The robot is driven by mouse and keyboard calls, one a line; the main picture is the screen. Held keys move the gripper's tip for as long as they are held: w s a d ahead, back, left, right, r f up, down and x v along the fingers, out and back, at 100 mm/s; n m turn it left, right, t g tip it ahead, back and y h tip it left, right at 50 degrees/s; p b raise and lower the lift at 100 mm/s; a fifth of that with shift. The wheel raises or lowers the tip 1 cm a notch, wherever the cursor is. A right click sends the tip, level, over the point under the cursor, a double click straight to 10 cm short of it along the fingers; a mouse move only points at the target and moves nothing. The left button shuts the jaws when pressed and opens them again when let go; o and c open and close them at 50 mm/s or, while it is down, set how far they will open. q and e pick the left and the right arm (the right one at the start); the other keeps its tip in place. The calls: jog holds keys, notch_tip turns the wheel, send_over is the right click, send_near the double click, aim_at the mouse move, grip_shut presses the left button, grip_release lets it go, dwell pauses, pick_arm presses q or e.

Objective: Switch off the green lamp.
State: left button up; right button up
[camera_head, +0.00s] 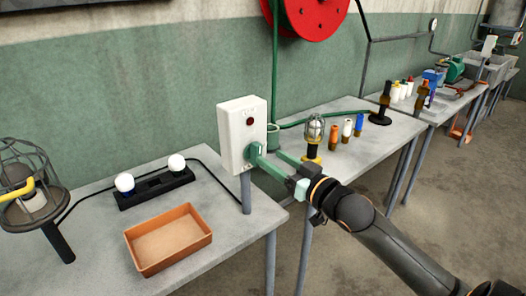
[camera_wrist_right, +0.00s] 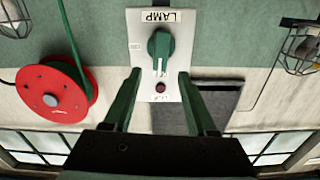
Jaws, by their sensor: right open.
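A white switch box (camera_head: 237,137) stands on a grey post at the table's edge. In the wrist view its front plate (camera_wrist_right: 135,45) carries a LAMP label, a green rotary knob (camera_wrist_right: 160,45) and a dark red indicator (camera_wrist_right: 160,87). My right gripper (camera_head: 268,158) is at the box's front. In the wrist view its green fingers (camera_wrist_right: 159,76) are apart, one to each side of the knob's lower end, with gaps showing. Whether the tips reach around the knob's depth is unclear. No lamp glowing green is visible. My left gripper is not in view.
Another caged lamp (camera_head: 30,185) is at the left. White bulbs (camera_head: 125,182) sit in a black holder (camera_head: 155,187) near an orange tray (camera_head: 168,239). Several coloured bottles stand farther right. A red reel (camera_head: 310,14) hangs on the wall.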

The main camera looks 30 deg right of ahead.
aim_at(260, 150)
jog(key=shift+w+a, duration=0.2)
jog(key=shift+w, duration=2.25)
jog(key=shift+c, duration=0.3)
grip_shut()
